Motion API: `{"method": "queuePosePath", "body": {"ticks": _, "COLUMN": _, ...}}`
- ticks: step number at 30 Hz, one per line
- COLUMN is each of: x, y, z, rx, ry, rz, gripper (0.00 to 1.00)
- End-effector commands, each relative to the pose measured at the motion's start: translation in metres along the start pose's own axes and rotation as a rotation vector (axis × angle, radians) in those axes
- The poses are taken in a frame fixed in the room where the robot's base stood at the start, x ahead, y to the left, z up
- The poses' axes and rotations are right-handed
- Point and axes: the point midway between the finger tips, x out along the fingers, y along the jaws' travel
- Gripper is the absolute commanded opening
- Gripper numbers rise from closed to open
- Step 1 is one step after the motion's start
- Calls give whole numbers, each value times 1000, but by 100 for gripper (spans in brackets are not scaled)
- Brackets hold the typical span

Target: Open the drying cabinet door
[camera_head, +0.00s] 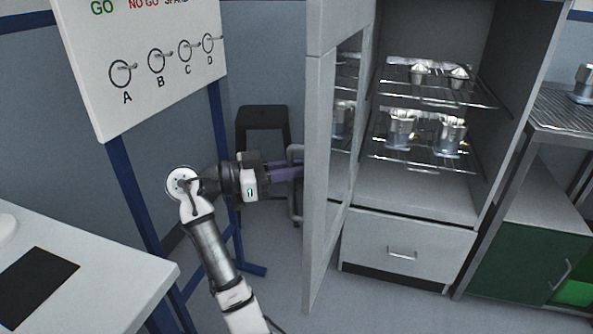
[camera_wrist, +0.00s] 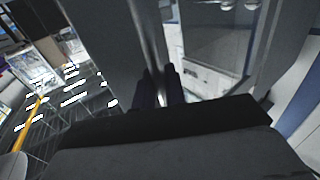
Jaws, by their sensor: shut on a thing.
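The drying cabinet door (camera_head: 314,150) stands wide open, swung out toward the camera, with a glass window (camera_head: 345,130) in it. Its grey bar handle (camera_head: 294,205) is on the outer face, left of the door and partly hidden by my gripper. My gripper (camera_head: 296,172) comes from the left and is shut on the handle. In the wrist view my two dark fingers (camera_wrist: 159,88) sit on either side of the upright handle bar (camera_wrist: 152,45). The open cabinet (camera_head: 425,190) shows wire shelves with several metal housings (camera_head: 402,130).
A board with hooks (camera_head: 150,60) stands on blue posts at the left. A white table (camera_head: 110,265) is at the lower left. A dark stool (camera_head: 263,115) is behind my gripper. A metal bench (camera_head: 565,115) stands right of the cabinet. Floor in front of the drawer (camera_head: 405,250) is clear.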

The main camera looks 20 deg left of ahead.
Motion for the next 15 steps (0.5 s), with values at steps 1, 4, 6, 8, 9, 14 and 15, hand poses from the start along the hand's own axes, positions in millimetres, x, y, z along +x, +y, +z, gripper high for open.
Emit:
{"method": "queuePosePath", "body": {"ticks": 1, "x": -2, "y": 1, "z": 2, "rx": -1, "ry": -3, "rz": 1, "gripper": 0}}
{"method": "queuePosePath", "body": {"ticks": 4, "x": -2, "y": 1, "z": 2, "rx": -1, "ry": -4, "rz": 1, "gripper": 0}}
{"method": "queuePosePath", "body": {"ticks": 6, "x": -2, "y": 1, "z": 2, "rx": -1, "ry": -4, "rz": 1, "gripper": 0}}
{"method": "queuePosePath", "body": {"ticks": 8, "x": -2, "y": 1, "z": 2, "rx": -1, "ry": -4, "rz": 0, "gripper": 0}}
{"method": "queuePosePath", "body": {"ticks": 9, "x": -2, "y": 1, "z": 2, "rx": -1, "ry": -4, "rz": 0, "gripper": 16}}
{"method": "queuePosePath", "body": {"ticks": 14, "x": -1, "y": 0, "z": 1, "rx": -1, "ry": -3, "rz": 0, "gripper": 30}}
{"method": "queuePosePath", "body": {"ticks": 15, "x": -1, "y": 0, "z": 1, "rx": 0, "ry": -3, "rz": 0, "gripper": 30}}
